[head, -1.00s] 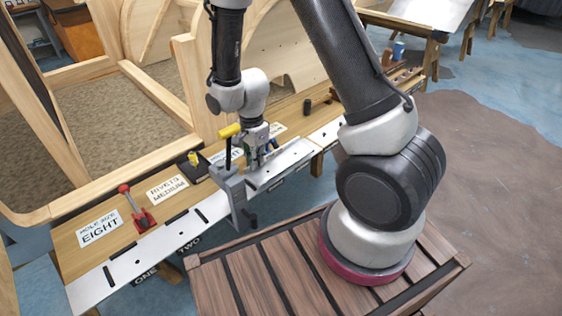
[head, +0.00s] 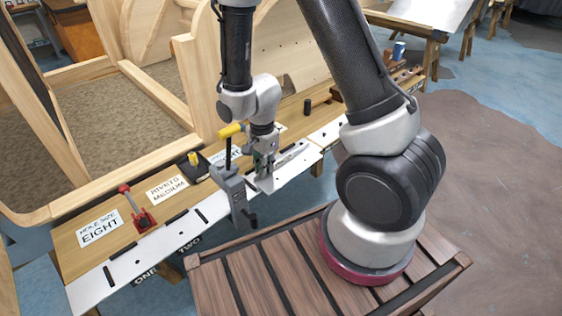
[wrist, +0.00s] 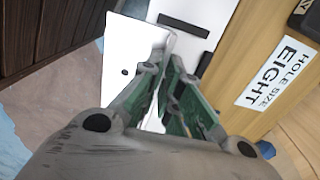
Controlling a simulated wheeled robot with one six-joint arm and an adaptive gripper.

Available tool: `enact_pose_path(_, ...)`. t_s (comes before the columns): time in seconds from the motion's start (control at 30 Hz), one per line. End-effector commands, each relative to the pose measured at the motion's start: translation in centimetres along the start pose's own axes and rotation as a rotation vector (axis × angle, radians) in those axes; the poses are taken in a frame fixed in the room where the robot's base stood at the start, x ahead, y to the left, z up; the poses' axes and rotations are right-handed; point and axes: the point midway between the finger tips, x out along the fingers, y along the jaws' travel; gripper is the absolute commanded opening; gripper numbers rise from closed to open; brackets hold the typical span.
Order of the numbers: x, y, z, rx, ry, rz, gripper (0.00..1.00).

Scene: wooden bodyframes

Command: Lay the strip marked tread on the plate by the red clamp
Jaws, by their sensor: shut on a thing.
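My gripper (head: 262,172) is shut on a thin pale strip (head: 292,153) just right of the grey, yellow-handled tool, close above the white plates along the bench front. In the wrist view the green-padded fingers (wrist: 172,85) pinch the strip, which shows as a narrow light edge (wrist: 164,48). No marking on it can be read. The red clamp (head: 144,221) stands at the left part of the bench, well left of my gripper. A white plate (head: 126,266) with dark slots and holes lies in front of it. The fingers partly hide the strip.
The grey tool with a yellow handle (head: 231,130) stands upright between my gripper and the red clamp. Signs reading "HOLE SIZE EIGHT" (head: 100,233) and "RIVETS MEDIUM" (head: 167,188) lie on the wood. A black box (head: 194,167) and wooden frames stand behind.

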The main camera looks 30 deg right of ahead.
Motion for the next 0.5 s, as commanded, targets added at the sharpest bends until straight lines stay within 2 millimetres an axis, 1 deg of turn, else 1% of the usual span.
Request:
enact_pose_path(0.2, -0.02, 0.60, 0.00, 0.000, 0.000, 0.001, 0.00)
enact_pose_path(0.5, -0.10, 0.58, 0.00, 0.000, 0.000, 0.000, 0.00)
